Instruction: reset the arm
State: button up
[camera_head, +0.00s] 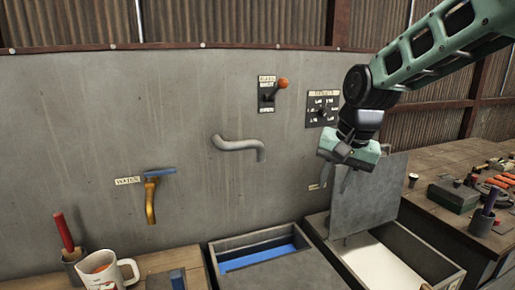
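My gripper (335,182) hangs from my green arm at the upper right, pointing down in front of the grey wall. Its two fingers look spread apart, with nothing seen between them. It is just left of a grey upright panel (372,195), which looks like a raised lid at the right-hand bin. I cannot tell whether gripper and panel touch.
Below are a bin with blue inside (258,262) and a bin with a pale inside (397,262). The wall (90,130) carries an orange-knobbed lever (282,84), a dial plate (322,107), a grey pipe (238,145) and a blue-handled tap (152,190). A mug (108,268) stands lower left. A cluttered bench (430,165) is right.

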jog(key=s+a+f+n+g, duration=0.1)
jog(key=s+f+n, duration=0.2)
jog(key=s, duration=0.6)
jog(key=s+f+n, duration=0.3)
jog(key=s+n, duration=0.2)
jog(key=s, duration=0.5)
jog(key=s+a+f+n+g+h+b, duration=0.1)
jog(key=s+f+n, duration=0.2)
jog(key=s, duration=0.6)
jog(key=shift+s+a+f+n+g, duration=0.25)
jog(key=shift+s+a+n+g, duration=0.05)
jog(key=shift+s+n, duration=0.1)
